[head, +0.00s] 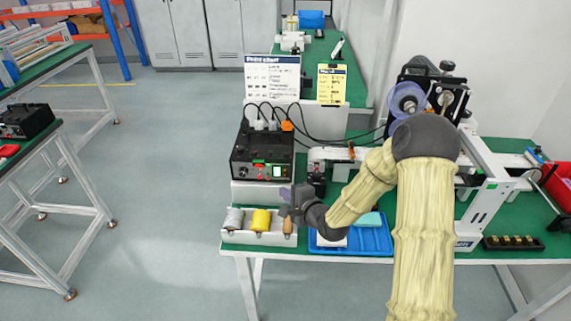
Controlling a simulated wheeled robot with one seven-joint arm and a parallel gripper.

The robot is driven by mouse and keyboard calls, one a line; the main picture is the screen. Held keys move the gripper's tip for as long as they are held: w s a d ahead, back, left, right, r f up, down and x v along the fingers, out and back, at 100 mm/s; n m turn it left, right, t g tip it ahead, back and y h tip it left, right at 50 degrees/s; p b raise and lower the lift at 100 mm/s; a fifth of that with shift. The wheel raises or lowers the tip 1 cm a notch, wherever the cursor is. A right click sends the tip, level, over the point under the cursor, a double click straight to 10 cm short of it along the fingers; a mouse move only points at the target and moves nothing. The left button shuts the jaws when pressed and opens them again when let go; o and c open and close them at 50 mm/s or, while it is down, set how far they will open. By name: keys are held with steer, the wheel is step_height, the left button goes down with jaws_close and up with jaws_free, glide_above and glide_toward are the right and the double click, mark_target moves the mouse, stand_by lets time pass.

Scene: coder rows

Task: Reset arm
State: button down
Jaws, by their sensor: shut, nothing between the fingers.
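My arm, in a cream sleeve, reaches from the lower right over the green workbench (480,265). My gripper (285,203) is small and dark in the head view. It is shut and empty, beside the right end of a white bin (258,239) at the bench's front left. Whether my gripper touches the handled item cannot be told. My forearm hides part of the bench behind it.
A black control box (262,155) with cables stands behind the bin. A blue tray (371,240) lies under my forearm. A coder machine (490,185) and a red bin (560,186) are at the right. The floor (170,220) at the left is clear.

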steer(key=shift+s+d+r+n, duration=0.1)
steer(key=shift+d+r+n, duration=0.1)
steer(key=shift+n, duration=0.1)
steer(key=s+d+r+n+g+h+p, duration=0.2)
steer(key=s+d+r+n+g, duration=0.1)
steer(key=s, duration=0.5)
steer(key=s+d+r+n+g+h+p, duration=0.1)
steer(key=s+d+r+n+g+h, duration=0.2)
steer(key=s+d+r+n, duration=0.2)
steer(key=s+d+r+n+g+h+p, duration=0.2)
steer(key=s+d+r+n+g+h, duration=0.1)
steer(key=s+d, duration=0.5)
steer(key=s+r+n, duration=0.1)
steer(key=s, duration=0.2)
steer(key=shift+s+d+n+p, duration=0.2)
steer(key=shift+s+n+p, duration=0.15)
steer(key=shift+n, duration=0.05)
